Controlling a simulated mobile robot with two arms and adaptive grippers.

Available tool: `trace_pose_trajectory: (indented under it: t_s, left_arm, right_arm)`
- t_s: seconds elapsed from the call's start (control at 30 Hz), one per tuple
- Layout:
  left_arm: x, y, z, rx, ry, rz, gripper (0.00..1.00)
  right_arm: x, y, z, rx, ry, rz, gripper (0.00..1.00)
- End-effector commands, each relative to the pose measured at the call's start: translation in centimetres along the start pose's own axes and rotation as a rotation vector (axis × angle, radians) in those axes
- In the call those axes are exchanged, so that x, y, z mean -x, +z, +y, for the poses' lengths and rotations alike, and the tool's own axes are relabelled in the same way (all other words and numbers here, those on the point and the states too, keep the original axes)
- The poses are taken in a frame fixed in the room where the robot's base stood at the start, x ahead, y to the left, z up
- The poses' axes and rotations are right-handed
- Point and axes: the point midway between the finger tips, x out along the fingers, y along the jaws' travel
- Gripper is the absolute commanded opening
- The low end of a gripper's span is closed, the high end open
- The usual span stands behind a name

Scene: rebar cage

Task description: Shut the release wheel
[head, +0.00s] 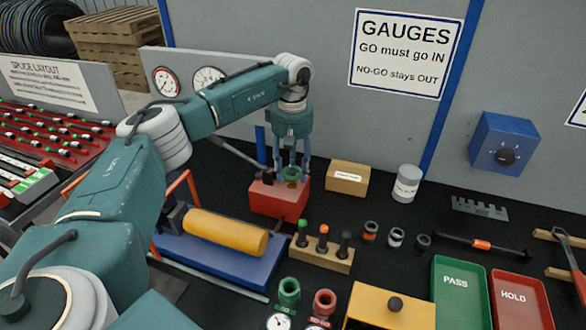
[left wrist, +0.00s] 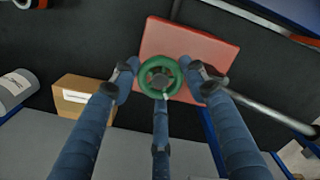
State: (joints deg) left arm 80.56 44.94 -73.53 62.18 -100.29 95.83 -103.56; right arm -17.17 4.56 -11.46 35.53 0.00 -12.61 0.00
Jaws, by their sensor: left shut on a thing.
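The release wheel (head: 292,174) is a small green ring on top of a red box (head: 279,200). The fingers hide part of the rim. My right gripper is in neither view.
A yellow cylinder (head: 225,231) on a blue base lies just in front of the red box. A cardboard box (head: 347,179) and a white canister (head: 406,183) stand to its right. A wooden block (head: 322,254) with coloured-top plugs is in front. A grey panel stands behind.

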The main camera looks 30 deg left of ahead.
Motion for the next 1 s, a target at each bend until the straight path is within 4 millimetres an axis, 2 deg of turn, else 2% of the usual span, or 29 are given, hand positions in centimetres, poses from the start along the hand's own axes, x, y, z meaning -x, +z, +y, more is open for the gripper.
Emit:
trace_pose_trajectory:
  t_s: [0.03,0.5,0.7,1.0]
  left_arm:
    - [0.22,-0.66,-0.24,-0.034,0.000,0.011,0.18]
    - [0.52,-0.67,0.23,-0.437,0.008,0.015,0.18]
    - [0.63,-0.66,0.40,-0.548,0.011,0.018,0.18]
    - [0.70,-0.61,0.54,-0.625,0.014,0.019,0.18]
  right_arm:
    - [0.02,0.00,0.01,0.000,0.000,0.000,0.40]
    - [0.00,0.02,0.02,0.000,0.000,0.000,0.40]
    - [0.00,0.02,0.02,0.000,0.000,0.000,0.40]
    - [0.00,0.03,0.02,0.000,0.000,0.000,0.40]
